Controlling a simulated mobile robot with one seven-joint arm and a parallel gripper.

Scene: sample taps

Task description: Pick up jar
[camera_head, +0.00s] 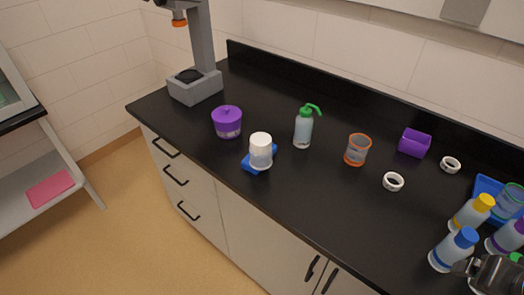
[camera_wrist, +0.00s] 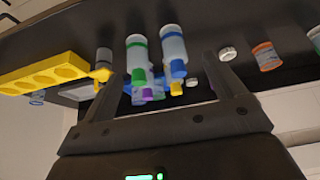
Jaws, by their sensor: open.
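A jar with a white lid (camera_head: 261,150) and a clear body stands upright on the counter, at the edge of a blue flat item (camera_head: 249,160). A wider purple-lidded pot (camera_head: 227,121) stands behind it to the left. I cannot tell which of the two the task calls the jar. My gripper (camera_head: 464,268) is at the lower right corner in the head view, by the capped bottles and far from both. In the wrist view my gripper (camera_wrist: 162,66) is open, with bottles showing between its fingers; neither jar is clearly visible there.
Bottles with blue (camera_head: 466,237) and yellow (camera_head: 484,202) caps crowd the right end near a blue tray (camera_head: 484,187). The front centre is clear.

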